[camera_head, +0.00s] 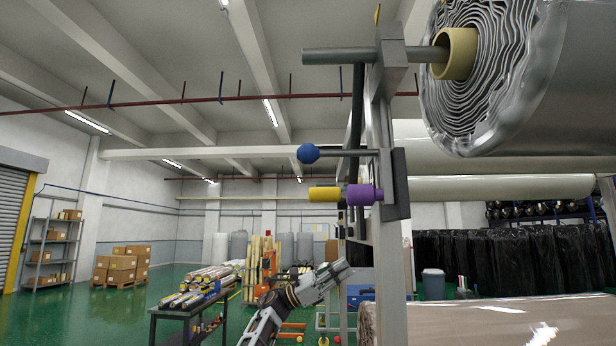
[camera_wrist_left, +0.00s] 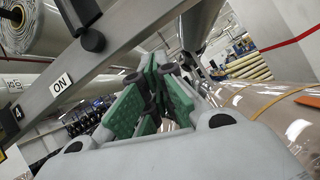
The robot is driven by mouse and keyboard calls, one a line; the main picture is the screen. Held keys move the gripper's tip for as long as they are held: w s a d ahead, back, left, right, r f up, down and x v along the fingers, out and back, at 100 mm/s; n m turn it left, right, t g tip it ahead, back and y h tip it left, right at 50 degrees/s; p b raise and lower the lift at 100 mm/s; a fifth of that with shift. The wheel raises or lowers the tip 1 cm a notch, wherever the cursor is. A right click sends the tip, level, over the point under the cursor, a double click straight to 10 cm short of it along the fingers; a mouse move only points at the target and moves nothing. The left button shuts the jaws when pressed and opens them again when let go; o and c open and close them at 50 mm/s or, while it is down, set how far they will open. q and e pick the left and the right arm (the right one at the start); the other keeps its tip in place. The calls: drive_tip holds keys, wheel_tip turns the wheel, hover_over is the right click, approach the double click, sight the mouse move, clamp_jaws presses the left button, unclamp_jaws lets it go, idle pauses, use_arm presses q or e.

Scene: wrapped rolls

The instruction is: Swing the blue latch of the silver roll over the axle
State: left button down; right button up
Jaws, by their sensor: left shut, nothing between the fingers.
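The silver roll (camera_head: 575,75) hangs at the upper right in the head view, its spiral end facing left. A tan core (camera_head: 456,53) sits around the grey axle (camera_head: 340,55), which sticks out to the left past the upright post. The blue latch knob (camera_head: 308,153) is on a horizontal grey bar pointing left from the post, well below the axle and apart from it. My left gripper (camera_head: 338,270) is below the latch, near the post, touching no latch. In the left wrist view its green-padded fingers (camera_wrist_left: 153,110) are together and empty.
The post (camera_head: 388,240) also carries a yellow knob (camera_head: 324,194) and a purple knob (camera_head: 364,194) between the latch and my gripper. A brown wrapped roll (camera_head: 500,318) lies at the lower right. A table of rolls (camera_head: 185,308) stands left. Air left of the latch is free.

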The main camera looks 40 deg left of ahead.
sight(308, 159)
use_arm(q)
drive_tip(key=s+a+r+m+g+y+p, duration=0.1)
drive_tip(key=s+r+m+g, duration=0.4)
drive_tip(key=s+r+m, duration=1.2)
drive_tip(key=s+a+r+y, duration=0.1)
drive_tip(key=s+r+y, duration=0.1)
drive_tip(key=s+r, duration=0.5)
drive_tip(key=shift+s+r+y+p, duration=0.3)
drive_tip(key=shift+s+y+p, duration=0.1)
drive_tip(key=shift+s, duration=0.75)
use_arm(e)
drive_tip(key=shift+s+a+r, duration=0.25)
drive_tip(key=shift+a+r, duration=0.1)
drive_tip(key=shift+r, duration=0.1)
drive_tip(key=shift+s+a+r, duration=0.25)
drive_tip(key=shift+a+r, duration=0.05)
drive_tip(key=shift+r, duration=0.15)
use_arm(q)
drive_tip(key=x, duration=1)
drive_tip(key=s, duration=0.3)
drive_tip(key=shift+s+a+f, duration=0.1)
drive_tip(key=shift+s+f, duration=0.2)
drive_tip(key=shift+s, duration=0.1)
use_arm(e)
drive_tip(key=shift+r, duration=0.2)
